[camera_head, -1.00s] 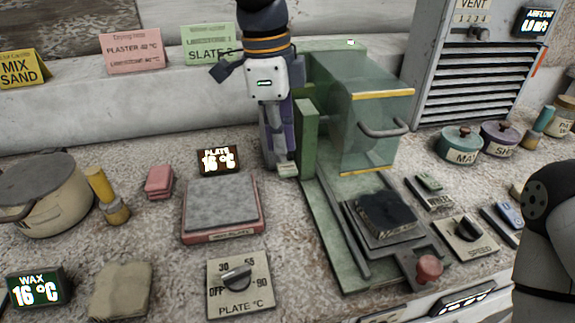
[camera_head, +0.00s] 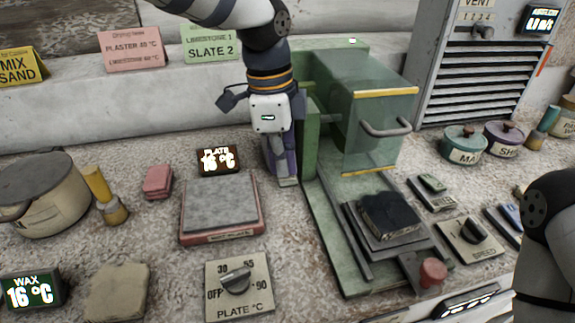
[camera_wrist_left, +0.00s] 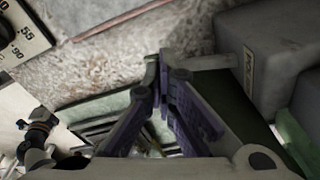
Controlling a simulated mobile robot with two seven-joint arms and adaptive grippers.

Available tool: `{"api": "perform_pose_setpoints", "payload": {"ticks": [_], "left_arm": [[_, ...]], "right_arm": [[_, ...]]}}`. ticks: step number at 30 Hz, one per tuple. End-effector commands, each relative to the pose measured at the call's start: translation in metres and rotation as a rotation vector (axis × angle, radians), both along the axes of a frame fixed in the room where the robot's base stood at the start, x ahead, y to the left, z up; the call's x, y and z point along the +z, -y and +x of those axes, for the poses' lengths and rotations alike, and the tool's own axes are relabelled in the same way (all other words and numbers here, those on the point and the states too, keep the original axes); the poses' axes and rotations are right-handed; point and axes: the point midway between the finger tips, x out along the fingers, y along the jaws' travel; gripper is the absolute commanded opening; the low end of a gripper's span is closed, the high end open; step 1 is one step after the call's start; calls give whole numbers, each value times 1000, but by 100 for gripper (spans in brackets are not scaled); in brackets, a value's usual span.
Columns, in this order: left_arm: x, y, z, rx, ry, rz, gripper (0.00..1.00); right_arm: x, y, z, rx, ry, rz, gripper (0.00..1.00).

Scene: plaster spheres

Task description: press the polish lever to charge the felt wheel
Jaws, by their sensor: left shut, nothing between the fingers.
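The felt wheel's machine is a green bench unit (camera_head: 325,215) with a clear greenish guard (camera_head: 380,130) and a grey handle. The wheel inside is only dimly visible through the guard. My left gripper (camera_head: 287,181) points down just left of the machine's green upright, shut and empty. A small pale tip shows at its lower end; I cannot tell whether it is a finger pad or the lever's end. The polish lever is not clearly identifiable. In the left wrist view, the purple fingers (camera_wrist_left: 156,75) meet at their tips. My right gripper is out of view.
A hot plate (camera_head: 220,205) and its dial (camera_head: 237,281) lie left of the machine. A dark block (camera_head: 388,214) sits on the machine's carriage, with a red knob (camera_head: 432,271) in front. The speed dial (camera_head: 472,232) and lidded pots (camera_head: 465,143) stand right.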

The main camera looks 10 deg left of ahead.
Motion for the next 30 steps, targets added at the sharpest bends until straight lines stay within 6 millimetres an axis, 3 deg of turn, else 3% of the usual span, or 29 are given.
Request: {"api": "perform_pose_setpoints", "payload": {"ticks": [4,10,20,23,30], "left_arm": [[2,-4,-1,1,-2,0,0],[13,-29,-2,2,3,0,0],[13,-30,-2,0,-3,0,0],[29,-32,-1,0,1,-1,0],[88,-38,-2,1,3,-1,0]], "right_arm": [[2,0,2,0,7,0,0],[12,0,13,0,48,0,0],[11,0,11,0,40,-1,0],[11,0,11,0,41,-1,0],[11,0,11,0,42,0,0]]}}
